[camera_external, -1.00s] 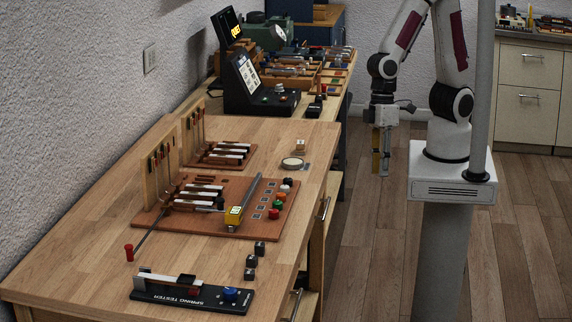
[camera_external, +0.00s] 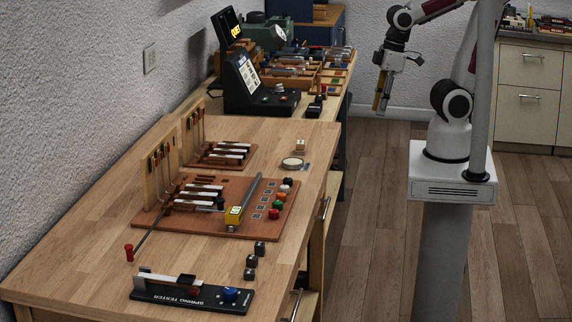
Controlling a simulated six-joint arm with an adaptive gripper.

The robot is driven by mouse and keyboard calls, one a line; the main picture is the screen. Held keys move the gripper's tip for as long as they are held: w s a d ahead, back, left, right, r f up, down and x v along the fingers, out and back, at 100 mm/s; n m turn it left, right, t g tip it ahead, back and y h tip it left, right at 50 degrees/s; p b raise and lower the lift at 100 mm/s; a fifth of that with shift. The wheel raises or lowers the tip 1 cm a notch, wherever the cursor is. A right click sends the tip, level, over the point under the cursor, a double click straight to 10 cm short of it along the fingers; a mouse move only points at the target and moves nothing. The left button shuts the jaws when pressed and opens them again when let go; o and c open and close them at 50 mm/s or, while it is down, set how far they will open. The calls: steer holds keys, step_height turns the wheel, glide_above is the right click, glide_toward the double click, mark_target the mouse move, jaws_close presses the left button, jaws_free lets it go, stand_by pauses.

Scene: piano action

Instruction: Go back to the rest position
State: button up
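My gripper (camera_external: 380,104) hangs from the raised arm to the right of the workbench, over the floor and clear of the bench edge. It is small in this view and tilted a little, with its fingers pointing down. I cannot tell whether its fingers are apart or together. Nothing clearly separate shows in it. The arm's white base stands on a grey pedestal at the right.
The wooden workbench (camera_external: 90,245) holds a brown board (camera_external: 150,222) with piano action parts, a spring tester (camera_external: 190,294), several dark cubes and a black display device (camera_external: 240,85). A thin grey pole stands by my base. The floor (camera_external: 375,230) between bench and pedestal is clear.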

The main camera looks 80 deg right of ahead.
steer(key=d+r+m+t+h, duration=0.1)
steer(key=d+r+m+t, duration=0.2)
steer(key=d+r, duration=0.3)
steer(key=shift+d+m, duration=0.3)
steer(key=shift+d, duration=0.75)
